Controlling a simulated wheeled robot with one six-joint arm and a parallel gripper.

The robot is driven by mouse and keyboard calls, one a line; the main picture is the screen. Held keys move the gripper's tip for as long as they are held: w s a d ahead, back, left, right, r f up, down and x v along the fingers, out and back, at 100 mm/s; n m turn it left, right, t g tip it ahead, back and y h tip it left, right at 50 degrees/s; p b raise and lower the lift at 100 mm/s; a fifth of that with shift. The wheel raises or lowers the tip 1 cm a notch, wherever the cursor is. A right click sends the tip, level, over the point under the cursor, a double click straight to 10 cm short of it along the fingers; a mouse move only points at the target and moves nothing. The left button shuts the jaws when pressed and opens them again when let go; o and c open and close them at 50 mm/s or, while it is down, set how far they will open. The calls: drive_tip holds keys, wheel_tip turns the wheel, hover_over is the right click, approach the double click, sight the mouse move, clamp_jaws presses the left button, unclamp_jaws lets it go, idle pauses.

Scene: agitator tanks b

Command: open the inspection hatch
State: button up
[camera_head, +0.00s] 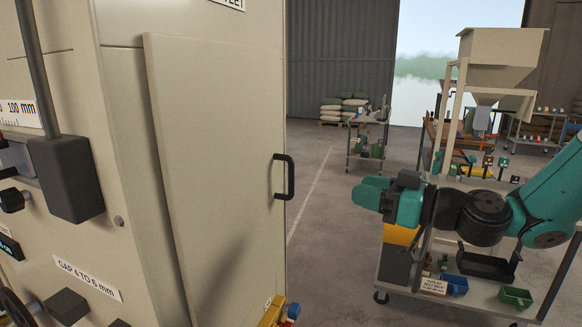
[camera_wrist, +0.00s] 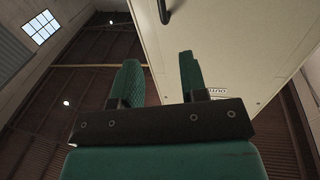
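The inspection hatch (camera_head: 215,170) is a large beige panel on the side of a beige machine, and it looks shut. Its black handle (camera_head: 290,177) is on the hatch's right edge. In the wrist view the handle (camera_wrist: 165,12) shows at the top, beyond the fingers, on the beige panel (camera_wrist: 235,45). My gripper (camera_head: 360,190) is to the right of the handle, clear of it. In the wrist view my gripper (camera_wrist: 160,78) has two teal fingers apart with nothing between them.
A grey cart (camera_head: 470,285) with bins stands under my arm at the right. A beige hopper (camera_head: 500,48) on a frame and another cart (camera_head: 370,135) stand farther back. Sacks (camera_head: 345,105) lie by the wall. The floor (camera_head: 325,230) right of the hatch is clear.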

sight(293, 174)
drive_tip(key=p+x, duration=0.2)
drive_tip(key=x, duration=0.3)
drive_tip(key=p+x, duration=0.3)
drive_tip(key=x, duration=0.2)
drive_tip(key=p+x, duration=0.3)
drive_tip(key=x, duration=0.2)
drive_tip(key=shift+s+a+r, duration=0.15)
drive_tip(key=shift+a, duration=0.2)
drive_tip(key=shift+w+a, duration=0.35)
drive_tip(key=shift+a, duration=0.2)
clamp_jaws()
